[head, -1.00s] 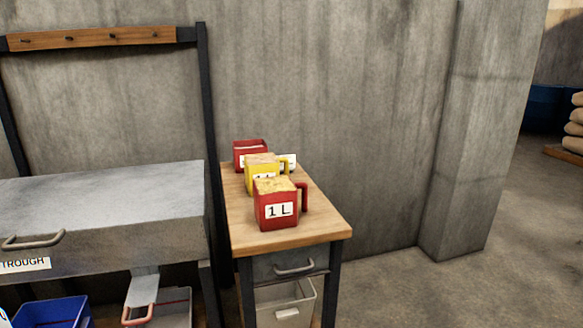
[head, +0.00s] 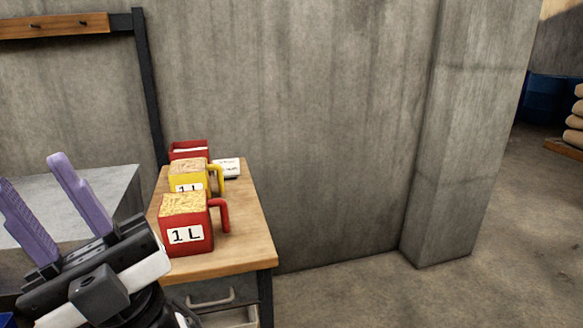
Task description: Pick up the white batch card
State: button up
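A small white card (head: 227,167) lies at the back of the wooden side table, just right of the yellow mug and the rear red box. It has dark marks too small to read, and its left part is partly hidden. My gripper (head: 38,180) is at the lower left, in front of the grey trough top. Its two purple fingers point up and stand wide apart with nothing between them. It is well left of the card and nearer the camera.
On the wooden table (head: 249,232) stand a red "1 L" mug (head: 187,238) and a yellow mug (head: 189,186), both full of grain, and a red box (head: 188,151) behind. The concrete wall (head: 300,120) is close behind.

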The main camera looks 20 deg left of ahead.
aim_at(231, 166)
jog(key=i+l+z, duration=0.15)
jog(key=z, duration=0.2)
jog(key=i+z, duration=0.7)
jog(key=i+l+u, duration=0.15)
jog(key=i, duration=0.35)
jog(key=i+l+u, duration=0.2)
jog(key=i, duration=0.35)
jog(key=i+u, duration=0.2)
jog(key=u, duration=0.2)
jog(key=i+u, duration=0.2)
jog(key=u, duration=0.2)
jog(key=i+u, duration=0.25)
jog(key=u, duration=0.15)
